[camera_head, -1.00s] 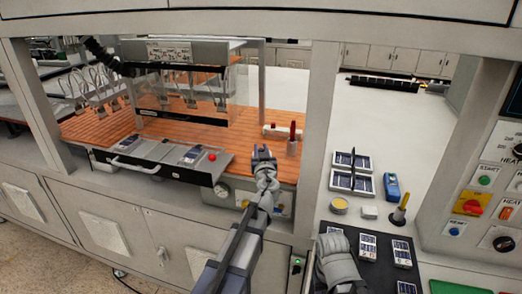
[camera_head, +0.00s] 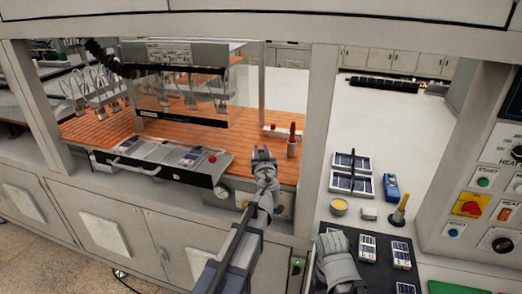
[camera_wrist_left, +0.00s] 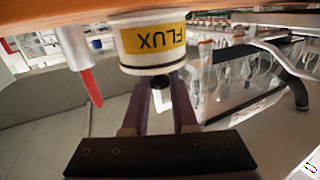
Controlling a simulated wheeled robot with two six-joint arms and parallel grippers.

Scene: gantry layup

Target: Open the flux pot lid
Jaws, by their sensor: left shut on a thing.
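The flux pot (camera_wrist_left: 152,42) is white with a yellow FLUX label and appears upside down in the left wrist view, against the brown wooden surface. The dark fingers of my left gripper (camera_wrist_left: 161,92) are at its lid end, shut on the small pale and black lid knob (camera_wrist_left: 161,98) between them. Whether the lid is apart from the pot cannot be told. In the head view my left gripper (camera_head: 264,153) is at the front right of the wooden deck (camera_head: 180,122), and I cannot make out the pot there.
A red-topped rod (camera_head: 292,133) stands close right of the gripper; it also shows in the wrist view (camera_wrist_left: 90,85). A machine with a clear panel (camera_head: 185,100) is to the left. A frame post (camera_head: 318,130) separates the deck from the right bench.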

